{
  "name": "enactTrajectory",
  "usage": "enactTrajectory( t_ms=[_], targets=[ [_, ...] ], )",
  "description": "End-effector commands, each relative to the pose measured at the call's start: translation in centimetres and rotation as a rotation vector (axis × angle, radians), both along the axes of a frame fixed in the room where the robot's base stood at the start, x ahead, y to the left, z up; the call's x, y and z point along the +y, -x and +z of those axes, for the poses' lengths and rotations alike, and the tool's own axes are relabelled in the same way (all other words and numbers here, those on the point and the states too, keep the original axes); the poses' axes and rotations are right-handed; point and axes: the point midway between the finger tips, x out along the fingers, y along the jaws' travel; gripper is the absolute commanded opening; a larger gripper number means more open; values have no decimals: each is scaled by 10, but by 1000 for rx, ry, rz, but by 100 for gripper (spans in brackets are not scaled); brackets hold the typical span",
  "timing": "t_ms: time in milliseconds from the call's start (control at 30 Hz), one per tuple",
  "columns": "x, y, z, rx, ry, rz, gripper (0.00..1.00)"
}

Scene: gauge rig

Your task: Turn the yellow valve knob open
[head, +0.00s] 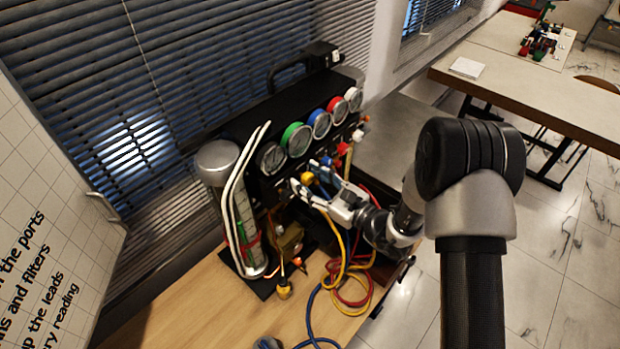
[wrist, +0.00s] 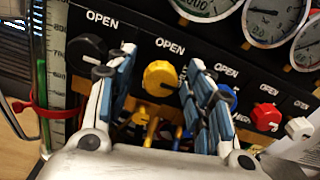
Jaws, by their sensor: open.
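The yellow valve knob (wrist: 160,78) is on the black panel under an "OPEN" label in the wrist view. It also shows small in the head view (head: 307,178). My gripper (wrist: 165,75) is open, with one blue-padded finger on each side of the yellow knob. Clear gaps show between the knob and both fingers in the picture; I cannot tell how far the fingertips are from the panel. In the head view my gripper (head: 306,175) reaches the panel front from the right. Yellow fittings show below the knob between the fingers.
A black knob (wrist: 88,48) is left of the left finger; a blue knob (wrist: 228,97) is close behind the right finger. Red (wrist: 266,117) and white knobs (wrist: 299,128) lie further right. Gauges (head: 296,139) line the panel above. Coloured hoses (head: 345,265) hang below onto the wooden bench (head: 215,300).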

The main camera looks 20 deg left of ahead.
Motion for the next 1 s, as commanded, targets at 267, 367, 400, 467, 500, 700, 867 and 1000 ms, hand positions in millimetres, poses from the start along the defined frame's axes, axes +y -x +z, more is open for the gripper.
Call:
enactTrajectory(
  t_ms=[267, 367, 400, 467, 500, 700, 867, 1000],
  targets=[
    [1, -1, 0, 0, 0, 0, 48],
    [1, -1, 0, 0, 0, 0, 41],
    [1, -1, 0, 0, 0, 0, 39],
    [1, -1, 0, 0, 0, 0, 35],
    [1, -1, 0, 0, 0, 0, 32],
    [1, -1, 0, -1, 0, 0, 19],
    [1, -1, 0, -1, 0, 0, 8],
    [1, -1, 0, -1, 0, 0, 3]
  ],
)
